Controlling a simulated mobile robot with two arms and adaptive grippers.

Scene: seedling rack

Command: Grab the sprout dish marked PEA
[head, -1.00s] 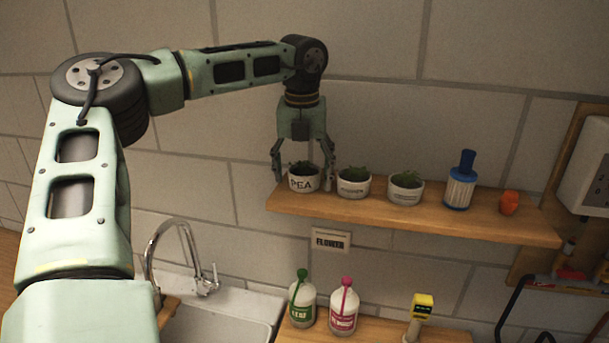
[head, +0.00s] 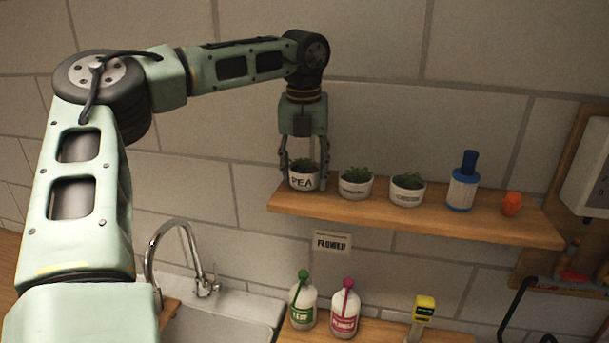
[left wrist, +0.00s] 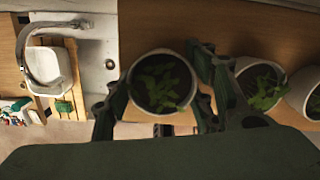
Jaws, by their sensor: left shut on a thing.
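The sprout dish marked PEA (head: 302,180) is a white round pot with green sprouts, at the left end of the wooden shelf (head: 420,220). My left gripper (head: 303,178) comes down from above with its fingers on both sides of the dish, shut on it. The dish is upright and appears to be at shelf level; I cannot tell whether it is lifted. In the left wrist view the PEA dish (left wrist: 161,82) sits between the two fingers (left wrist: 160,100). My right gripper is not in view.
Two more sprout dishes (head: 356,183) (head: 407,190) stand to the right, the nearer close to my right-hand finger. A blue-capped filter (head: 462,185) and an orange object (head: 511,204) follow. Below are a sink (head: 225,310) and two bottles (head: 303,302) (head: 345,310).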

